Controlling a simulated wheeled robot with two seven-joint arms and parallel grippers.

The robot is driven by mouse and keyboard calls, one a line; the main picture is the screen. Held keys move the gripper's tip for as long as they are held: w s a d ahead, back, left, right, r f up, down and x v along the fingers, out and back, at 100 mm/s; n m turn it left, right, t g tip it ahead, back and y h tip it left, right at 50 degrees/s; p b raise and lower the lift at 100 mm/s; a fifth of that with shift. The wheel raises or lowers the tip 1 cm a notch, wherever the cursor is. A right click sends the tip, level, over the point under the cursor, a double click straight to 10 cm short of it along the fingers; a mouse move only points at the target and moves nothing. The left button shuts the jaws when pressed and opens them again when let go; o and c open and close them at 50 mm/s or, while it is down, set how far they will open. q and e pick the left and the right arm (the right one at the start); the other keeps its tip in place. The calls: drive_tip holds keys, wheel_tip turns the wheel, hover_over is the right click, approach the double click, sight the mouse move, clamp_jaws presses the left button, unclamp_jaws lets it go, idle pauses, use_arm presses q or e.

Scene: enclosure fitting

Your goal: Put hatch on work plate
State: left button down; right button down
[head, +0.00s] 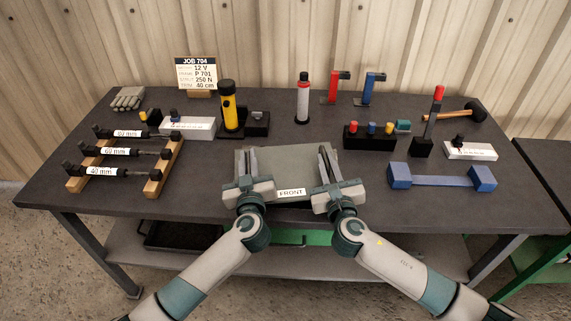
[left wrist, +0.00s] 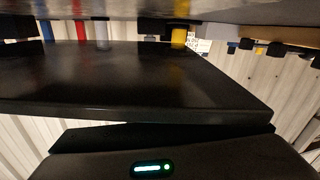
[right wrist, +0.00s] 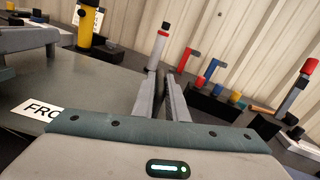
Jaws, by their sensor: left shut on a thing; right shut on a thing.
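The hatch appears to be the flat grey panel (head: 285,165) with a white FRONT label on its near edge. My left gripper (head: 249,165) is shut on its left side, and my right gripper (head: 326,167) is shut on its right side. The right wrist view shows the panel's top (right wrist: 105,90) beside the gripper's fingers (right wrist: 165,98). The left wrist view, upside down, shows its dark underside (left wrist: 140,80), raised above the table; that gripper's fingers are hidden there. I cannot make out a separate work plate; the panel may cover it.
On the dark table (head: 225,215), a yellow-black torch (head: 229,105) and a grey-red cylinder (head: 302,100) stand behind the panel. A rack of labelled struts (head: 120,152) lies left. A blue bar (head: 441,180) and block with coloured pegs (head: 370,138) are right. The front strip is clear.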

use_arm(q)
drive_tip(key=shift+w+a+r, duration=0.2)
drive_tip(key=shift+w+a, duration=0.1)
drive_tip(key=shift+w, duration=0.2)
use_arm(e)
drive_tip(key=shift+w+d, duration=0.2)
drive_tip(key=shift+w, duration=0.35)
use_arm(q)
drive_tip(key=shift+s+r, duration=0.1)
use_arm(e)
drive_tip(key=shift+s+r, duration=0.1)
use_arm(q)
drive_tip(key=shift+f+b, duration=0.3)
drive_tip(key=shift+f, duration=0.05)
use_arm(e)
drive_tip(key=shift+f, duration=0.35)
